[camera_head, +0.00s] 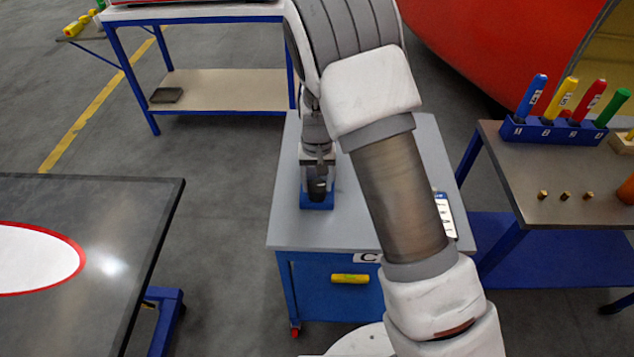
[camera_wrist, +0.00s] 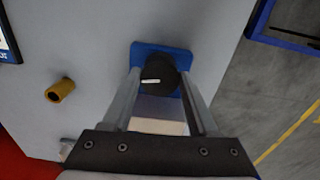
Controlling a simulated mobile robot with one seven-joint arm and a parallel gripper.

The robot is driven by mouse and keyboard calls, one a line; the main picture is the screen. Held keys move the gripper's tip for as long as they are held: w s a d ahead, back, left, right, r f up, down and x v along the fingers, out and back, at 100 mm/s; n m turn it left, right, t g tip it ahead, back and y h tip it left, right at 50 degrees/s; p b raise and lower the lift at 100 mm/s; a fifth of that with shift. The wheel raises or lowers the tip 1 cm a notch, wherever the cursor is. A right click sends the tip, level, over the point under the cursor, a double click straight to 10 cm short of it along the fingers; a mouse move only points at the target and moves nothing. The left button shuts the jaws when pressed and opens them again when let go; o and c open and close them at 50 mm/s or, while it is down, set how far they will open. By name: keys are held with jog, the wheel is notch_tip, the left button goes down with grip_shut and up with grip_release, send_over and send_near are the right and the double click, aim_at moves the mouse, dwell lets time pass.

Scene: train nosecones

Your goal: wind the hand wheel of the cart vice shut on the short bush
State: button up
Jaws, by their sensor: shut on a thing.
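The cart vice shows as a blue base (camera_wrist: 150,48) with a black round hand wheel (camera_wrist: 159,72) bearing a white mark. My gripper (camera_wrist: 160,78) is shut on the hand wheel, one finger on each side of it. In the head view my gripper (camera_head: 318,188) points down over the blue vice base (camera_head: 316,203) on the grey cart. A pale block shows between my fingers below the wheel. A brass-coloured cylinder (camera_wrist: 61,91) stands on the cart top apart from the vice; I cannot tell whether it is the short bush. The vice's jaws and anything between them are hidden.
The cart top (camera_head: 290,225) is mostly clear, with a tablet (camera_head: 446,214) at its right edge. A bench on the right holds a blue rack (camera_head: 560,131) of coloured tools and small brass pieces (camera_head: 565,197). A dark table (camera_head: 130,225) stands left.

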aim_at(317, 185)
jog(key=m, duration=0.4)
jog(key=shift+m, duration=0.3)
jog(key=m+p, duration=0.1)
jog(key=m, duration=0.4)
jog(key=shift+r, duration=0.1)
jog(key=m+p, duration=0.1)
jog(key=m, duration=0.4)
jog(key=shift+m, duration=0.4)
jog(key=shift+w+m+p, duration=0.1)
jog(key=shift+m+p, duration=0.75)
jog(key=shift+m, duration=1.05)
jog(key=o, duration=1.1)
notch_tip(317, 185, up, 17)
jog(key=shift+r, duration=0.2)
